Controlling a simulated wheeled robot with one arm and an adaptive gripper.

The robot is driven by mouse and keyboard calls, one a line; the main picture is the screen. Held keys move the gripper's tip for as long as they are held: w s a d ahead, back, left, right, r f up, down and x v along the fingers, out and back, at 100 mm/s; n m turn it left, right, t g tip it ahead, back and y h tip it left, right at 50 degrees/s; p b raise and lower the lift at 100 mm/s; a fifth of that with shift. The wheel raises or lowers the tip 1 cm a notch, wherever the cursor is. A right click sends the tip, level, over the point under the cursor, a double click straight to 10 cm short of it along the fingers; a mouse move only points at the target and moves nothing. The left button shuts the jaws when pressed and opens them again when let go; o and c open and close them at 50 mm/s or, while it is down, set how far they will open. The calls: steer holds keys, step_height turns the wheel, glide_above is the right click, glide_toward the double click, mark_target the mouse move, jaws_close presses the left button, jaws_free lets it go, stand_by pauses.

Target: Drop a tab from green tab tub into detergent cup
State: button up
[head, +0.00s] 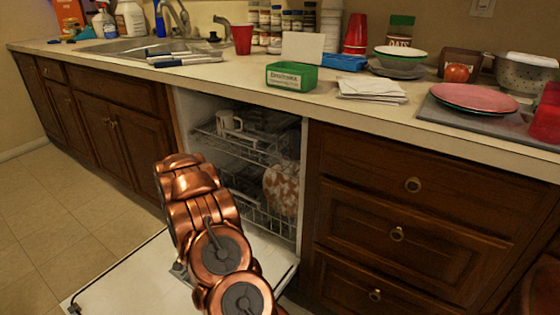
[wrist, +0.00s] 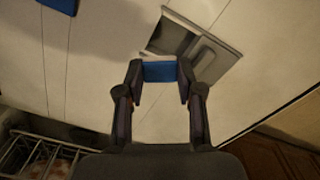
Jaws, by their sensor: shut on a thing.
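The green tab tub (head: 291,76) stands on the counter above the open dishwasher, with a white label on its front. In the wrist view my gripper (wrist: 161,72) is shut on a blue tab (wrist: 160,71), held between the fingertips. The tab appears over the dishwasher door, beside the detergent cup (wrist: 170,37), a dark square recess in a grey frame with its lid (wrist: 208,57) slid aside. The tab overlaps the cup's near edge in view; its height above is unclear. In the head view my arm hides the gripper and the cup.
The dishwasher door (head: 120,285) lies folded down, largely bare. The dish rack (head: 247,150) holds a white mug (head: 229,122) and dishes. A blue thing (wrist: 58,4) is cut off at the wrist view's top left. Drawers (head: 400,235) stand right of the dishwasher.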

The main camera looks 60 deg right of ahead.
steer(key=o, duration=0.9)
steer(key=shift+r, duration=0.1)
step_height(320, 180, up, 12)
stand_by(0.3)
stand_by(0.3)
